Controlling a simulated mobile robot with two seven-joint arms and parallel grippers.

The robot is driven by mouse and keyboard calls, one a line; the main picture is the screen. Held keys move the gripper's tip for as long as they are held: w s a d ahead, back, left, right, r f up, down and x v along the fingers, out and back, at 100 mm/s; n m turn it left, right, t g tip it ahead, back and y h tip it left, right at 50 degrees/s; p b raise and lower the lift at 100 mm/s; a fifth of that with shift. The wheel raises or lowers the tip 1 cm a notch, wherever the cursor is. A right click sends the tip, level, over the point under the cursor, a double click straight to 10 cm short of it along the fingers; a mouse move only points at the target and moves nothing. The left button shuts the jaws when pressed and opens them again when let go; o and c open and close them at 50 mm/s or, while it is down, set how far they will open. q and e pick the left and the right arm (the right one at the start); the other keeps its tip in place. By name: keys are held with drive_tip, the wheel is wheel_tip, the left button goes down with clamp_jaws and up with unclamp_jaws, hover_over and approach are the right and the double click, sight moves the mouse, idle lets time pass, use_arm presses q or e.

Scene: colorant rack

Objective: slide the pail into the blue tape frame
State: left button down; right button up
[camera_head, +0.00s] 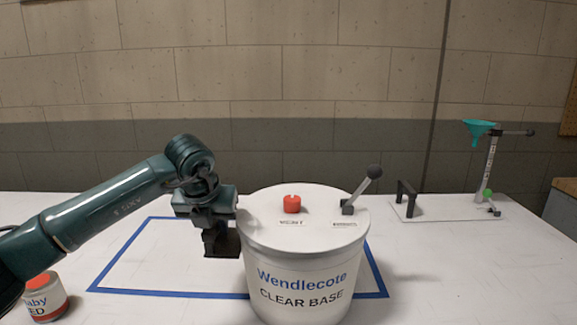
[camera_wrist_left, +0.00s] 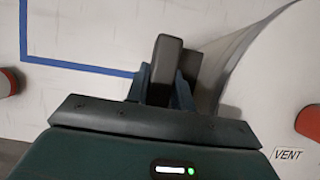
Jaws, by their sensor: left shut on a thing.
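The white pail (camera_head: 305,265), labelled "Wendlecote CLEAR BASE", stands upright at the front centre, with its bottom cut off by the picture edge. It hides the front right part of the blue tape frame (camera_head: 160,293) and overlaps its front line. The frame's left side shows on bare table. My right gripper is out of view.
The lid carries a red vent cap (camera_head: 292,204) and a lever (camera_head: 362,188). A small red-topped can (camera_head: 45,298) stands at the front left. A stand with a teal funnel (camera_head: 481,129) is at the back right. The table inside the frame's left part is clear.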

use_arm(q)
drive_tip(key=shift+w, duration=0.15)
drive_tip(key=shift+w+r+p, duration=0.1)
drive_tip(key=shift+w+p, duration=0.5)
drive_tip(key=shift+w, duration=1.35)
drive_tip(key=shift+w+p, duration=0.85)
drive_tip(key=shift+w, duration=1.1)
